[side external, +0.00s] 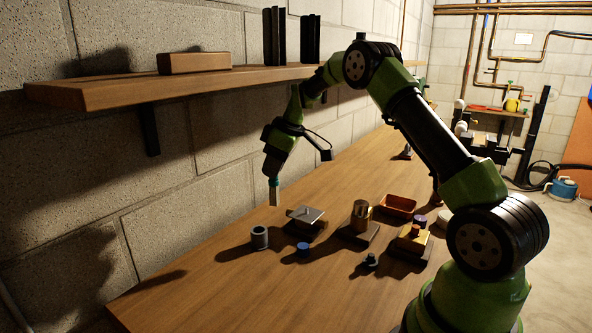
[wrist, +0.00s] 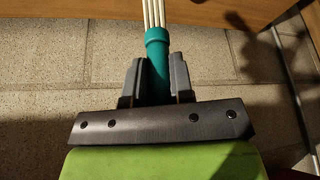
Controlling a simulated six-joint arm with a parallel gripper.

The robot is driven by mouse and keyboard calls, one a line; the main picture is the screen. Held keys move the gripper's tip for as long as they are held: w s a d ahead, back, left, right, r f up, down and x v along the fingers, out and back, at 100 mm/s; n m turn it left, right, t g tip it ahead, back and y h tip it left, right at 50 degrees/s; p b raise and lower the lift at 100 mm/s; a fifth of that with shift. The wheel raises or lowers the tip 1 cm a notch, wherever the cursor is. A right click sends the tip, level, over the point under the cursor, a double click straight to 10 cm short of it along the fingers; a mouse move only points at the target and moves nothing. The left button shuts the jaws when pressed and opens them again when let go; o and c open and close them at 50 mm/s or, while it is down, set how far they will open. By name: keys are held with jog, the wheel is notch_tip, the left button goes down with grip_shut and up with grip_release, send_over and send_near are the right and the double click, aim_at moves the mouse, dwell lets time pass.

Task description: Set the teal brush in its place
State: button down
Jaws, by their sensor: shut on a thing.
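The teal brush (wrist: 157,50) is between the two grey fingers of my gripper (wrist: 157,80), which is shut on its teal handle. Its pale bristles (wrist: 153,12) point away from my gripper. In the side view my gripper (side external: 275,177) holds the brush (side external: 274,191) above the far left part of the table, close to the block wall, with the bristles hanging down. A grey, open-topped cylindrical cup (side external: 259,237) stands upright on the table below the brush. The cup's inside is mostly hidden.
A dark block with a metal plate on top (side external: 306,215) stands right of the cup. A wooden shelf (side external: 110,92) overhangs the table's back.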

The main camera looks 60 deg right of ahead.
jog(key=shift+n, duration=0.9)
jog(key=w+a, duration=0.1)
jog(key=w+a+f, duration=0.1)
jog(key=a, duration=0.1)
jog(key=shift+w+a, duration=0.2)
jog(key=shift+w, duration=0.1)
jog(key=shift+f, duration=0.1)
jog(key=shift+f, duration=2.2)
jog(key=shift+f, duration=0.25)
jog(key=shift+f, duration=2)
jog(key=shift+f, duration=0.25)
jog(key=c, duration=0.9)
grip_release()
